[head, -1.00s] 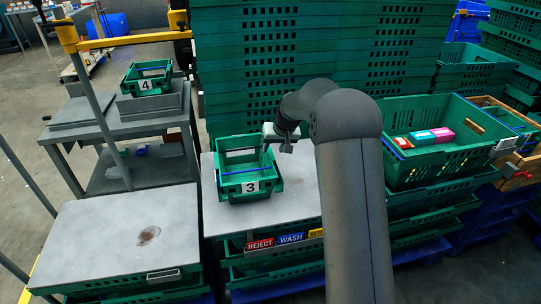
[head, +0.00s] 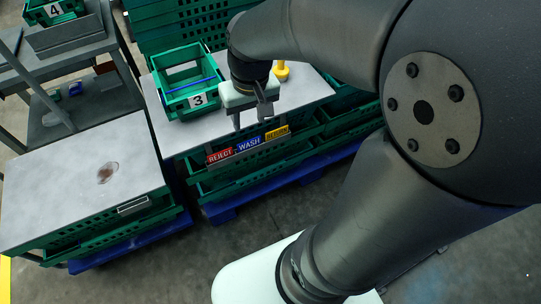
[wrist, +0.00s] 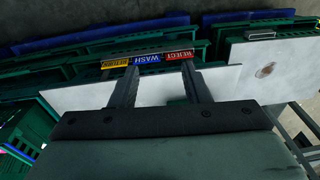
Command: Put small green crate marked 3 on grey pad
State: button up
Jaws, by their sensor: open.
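The small green crate marked 3 (head: 187,101) stands upright on a light grey tabletop (head: 300,95) in the head view, with a blue bar across its opening. My gripper (head: 252,116) is open and empty, fingers pointing down, just right of the crate and near the table's front edge. It is apart from the crate.
The crate marked 4 (head: 57,10) sits on a grey block (head: 68,37) on the left cart. A stained grey tabletop (head: 60,180) at the left is otherwise clear. REJECT, WASH and RETURN labels (head: 249,144) line the front edge. A yellow post (head: 281,70) stands behind my gripper.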

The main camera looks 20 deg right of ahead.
jog(key=s+f+g, duration=0.1)
jog(key=s+f, duration=0.1)
jog(key=s, duration=0.9)
jog(key=shift+d+f+h, duration=0.2)
jog(key=shift+f+h, duration=0.1)
jog(key=shift+f, duration=0.05)
